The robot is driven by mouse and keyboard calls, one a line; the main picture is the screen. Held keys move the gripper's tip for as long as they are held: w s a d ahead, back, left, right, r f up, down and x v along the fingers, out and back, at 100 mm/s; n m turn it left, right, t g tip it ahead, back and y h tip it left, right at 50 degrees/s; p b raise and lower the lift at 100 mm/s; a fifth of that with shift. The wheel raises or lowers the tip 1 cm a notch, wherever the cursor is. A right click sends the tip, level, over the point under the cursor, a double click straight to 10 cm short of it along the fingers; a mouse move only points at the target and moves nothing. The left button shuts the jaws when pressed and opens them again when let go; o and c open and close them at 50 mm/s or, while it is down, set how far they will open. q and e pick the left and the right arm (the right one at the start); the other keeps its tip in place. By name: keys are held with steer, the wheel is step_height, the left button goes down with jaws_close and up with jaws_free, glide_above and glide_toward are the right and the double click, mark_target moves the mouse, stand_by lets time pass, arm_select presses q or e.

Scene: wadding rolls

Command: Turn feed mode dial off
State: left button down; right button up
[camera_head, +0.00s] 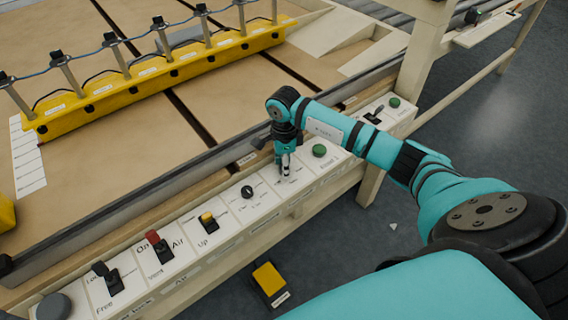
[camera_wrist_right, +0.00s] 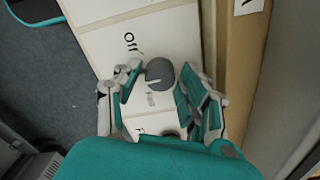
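A round grey dial (camera_wrist_right: 160,72) with a pale pointer line shows in the right wrist view, on a white panel under the printed word "Off". In the head view my right gripper (camera_head: 285,166) points down at the panel, between a black knob and a green button, and hides the dial there. My left gripper is not in view.
The control panel (camera_head: 228,239) carries a black knob (camera_head: 247,191), a green button (camera_head: 319,150), a yellow switch (camera_head: 207,219) and a red switch (camera_head: 153,238). A raised rail (camera_head: 130,211) runs behind it. A yellow pedal (camera_head: 269,279) lies on the floor.

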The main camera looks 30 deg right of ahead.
jaws_close()
steer(key=shift+m, duration=0.3)
steer(key=m+b, duration=0.1)
steer(key=m, duration=0.3)
steer(key=shift+m, duration=0.3)
steer(key=m, duration=0.3)
steer(key=shift+m, duration=0.3)
steer(key=shift+r+m+b, duration=0.1)
steer(key=shift+m+b, duration=0.2)
steer(key=shift+m, duration=1.2)
